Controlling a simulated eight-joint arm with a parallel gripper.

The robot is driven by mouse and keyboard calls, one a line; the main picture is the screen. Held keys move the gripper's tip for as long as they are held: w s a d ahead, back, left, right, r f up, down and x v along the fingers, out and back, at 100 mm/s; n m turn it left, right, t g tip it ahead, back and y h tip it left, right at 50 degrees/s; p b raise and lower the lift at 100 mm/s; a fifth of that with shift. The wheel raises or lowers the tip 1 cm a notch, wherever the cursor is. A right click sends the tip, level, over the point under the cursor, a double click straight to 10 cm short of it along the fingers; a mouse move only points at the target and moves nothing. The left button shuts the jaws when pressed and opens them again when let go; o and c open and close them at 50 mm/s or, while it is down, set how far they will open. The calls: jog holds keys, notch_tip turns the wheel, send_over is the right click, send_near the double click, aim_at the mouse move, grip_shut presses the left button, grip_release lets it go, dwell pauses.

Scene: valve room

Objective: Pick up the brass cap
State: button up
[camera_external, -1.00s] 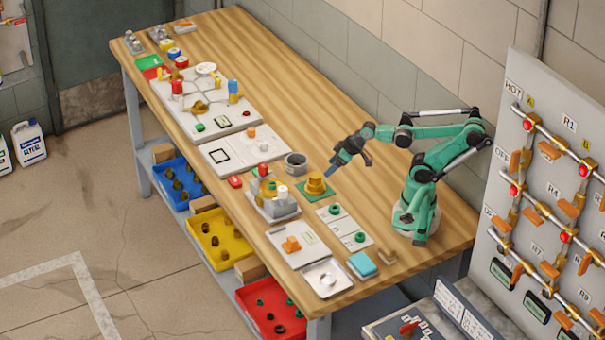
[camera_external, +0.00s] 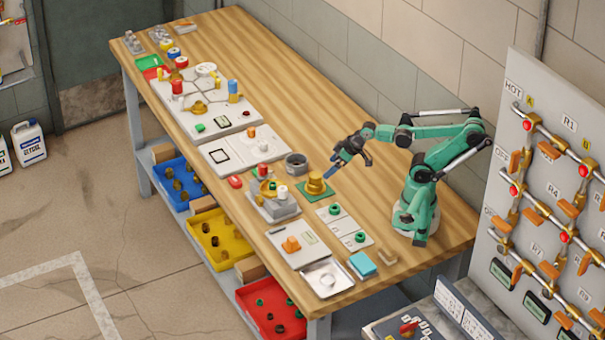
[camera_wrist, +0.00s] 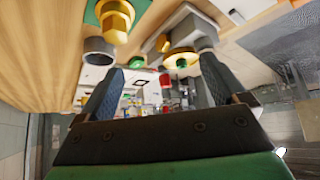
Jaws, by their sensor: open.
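A brass cap (camera_external: 316,184), with a wide base and narrower top, stands upright on a small green mat (camera_external: 304,191) near the middle of the bench. It also shows at the top of the wrist view (camera_wrist: 116,18), which appears upside down. My gripper (camera_external: 331,172) is above the bench, close behind and to the right of the cap, and apart from it. In the wrist view, my gripper's two fingers (camera_wrist: 160,85) are spread with nothing held between them.
A grey cup (camera_external: 296,163) stands just behind the cap. A grey fixture (camera_external: 275,205) with brass, red and white parts is to its left. White boards (camera_external: 345,228) with small green parts lie in front. The bench's back strip (camera_external: 300,95) is clear.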

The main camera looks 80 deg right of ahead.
jog(key=g, duration=0.7)
send_over(315, 175)
notch_tip(315, 175, down, 5)
jog(key=shift+f, duration=2.85)
grip_shut()
